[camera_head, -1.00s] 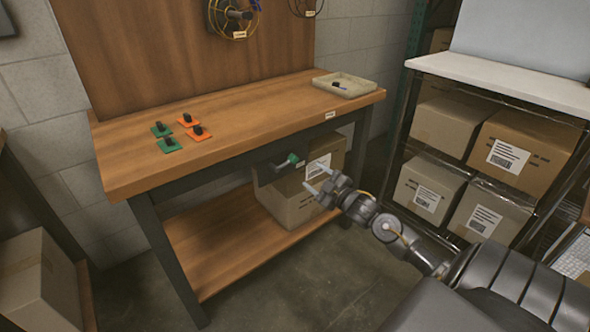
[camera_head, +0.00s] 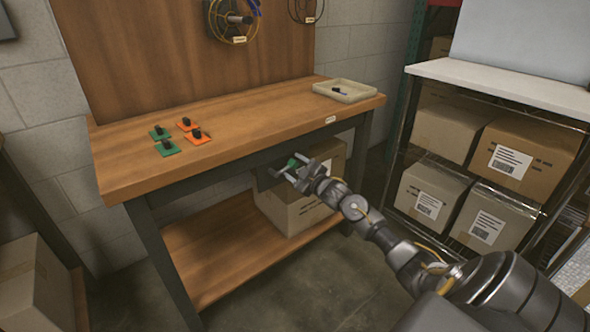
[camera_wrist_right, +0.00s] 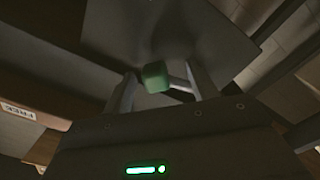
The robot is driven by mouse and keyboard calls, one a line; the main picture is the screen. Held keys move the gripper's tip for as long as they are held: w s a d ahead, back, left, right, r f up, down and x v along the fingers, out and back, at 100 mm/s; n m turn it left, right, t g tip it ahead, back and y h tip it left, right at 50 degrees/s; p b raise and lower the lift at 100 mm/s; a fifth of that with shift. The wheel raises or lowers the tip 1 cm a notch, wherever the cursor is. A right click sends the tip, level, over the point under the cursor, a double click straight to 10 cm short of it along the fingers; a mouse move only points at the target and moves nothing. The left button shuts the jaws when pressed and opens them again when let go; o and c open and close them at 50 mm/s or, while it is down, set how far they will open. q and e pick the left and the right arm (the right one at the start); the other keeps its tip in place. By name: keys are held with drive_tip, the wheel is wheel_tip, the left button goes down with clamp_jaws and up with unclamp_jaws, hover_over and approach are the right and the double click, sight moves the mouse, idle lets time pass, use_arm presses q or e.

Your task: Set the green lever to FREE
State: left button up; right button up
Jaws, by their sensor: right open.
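The green lever (camera_head: 298,161) sticks out from a dark bracket (camera_head: 266,178) under the front edge of the workbench. My right gripper (camera_head: 290,176) is open, with its fingers at the lever. In the right wrist view the lever's green knob (camera_wrist_right: 156,77) lies between the two open fingers (camera_wrist_right: 160,88), and I cannot tell whether they touch it. Its grey rod runs off to the right behind the knob. A label reading FREE (camera_wrist_right: 18,110) shows at the left of the wrist view. My left gripper is not in view.
The wooden workbench (camera_head: 245,128) carries several green and orange blocks with black knobs (camera_head: 180,136) and a beige tray (camera_head: 345,90). A cardboard box (camera_head: 300,208) stands on the shelf below, close behind my gripper. A rack with boxes (camera_head: 430,195) stands at right.

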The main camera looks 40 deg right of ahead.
clamp_jaws()
idle(0.4)
drive_tip(key=shift+w, duration=0.1)
